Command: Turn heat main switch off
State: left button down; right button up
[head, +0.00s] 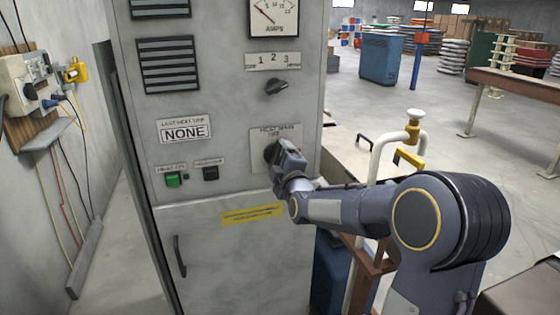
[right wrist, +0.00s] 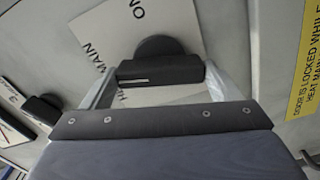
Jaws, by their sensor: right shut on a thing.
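The grey cabinet (head: 215,95) fills the middle of the head view. On its right side is the heat main plate (head: 262,133) with a dark rotary switch (head: 269,151). My right gripper (head: 274,155) is at this switch and covers most of it. In the right wrist view, the black switch handle (right wrist: 160,70) sits between the two light fingers, which are shut on it. The word "ON" shows on the plate (right wrist: 115,35) there; the handle's exact setting is hard to tell. My left gripper is out of view.
A green lit button (head: 173,180) and a black switch (head: 210,173) sit left of the heat main switch. A selector knob (head: 276,86) is above. The cabinet door handle (head: 179,256) is below. A white bent pipe (head: 378,150) stands to the right.

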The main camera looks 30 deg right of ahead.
jog(key=shift+n, duration=1.6)
jog(key=shift+p, duration=0.3)
jog(key=o, duration=0.9)
jog(key=shift+c, duration=0.2)
jog(key=v, duration=0.7)
jog(key=shift+s+a+b, duration=0.15)
jog(key=shift+s+b, duration=0.2)
jog(key=shift+s, duration=0.05)
jog(key=s+a+f+m+g+y, duration=0.2)
jog(key=s+a+f+m+g, duration=0.2)
jog(key=s, duration=0.5)
jog(key=s+a+f+m+g+y, duration=0.3)
jog(key=s+a+f+m+g, duration=0.1)
jog(key=s, duration=0.6)
jog(key=s+a+f+m+g+y, duration=0.2)
jog(key=s+a+f+m+g, duration=0.2)
jog(key=s+a+m, duration=0.3)
jog(key=s+f+m, duration=0.1)
jog(key=s+m, duration=0.1)
jog(key=s, duration=0.1)
jog(key=shift+s+f+y, duration=0.2)
jog(key=shift+f+y, duration=0.05)
jog(key=shift+y, duration=0.15)
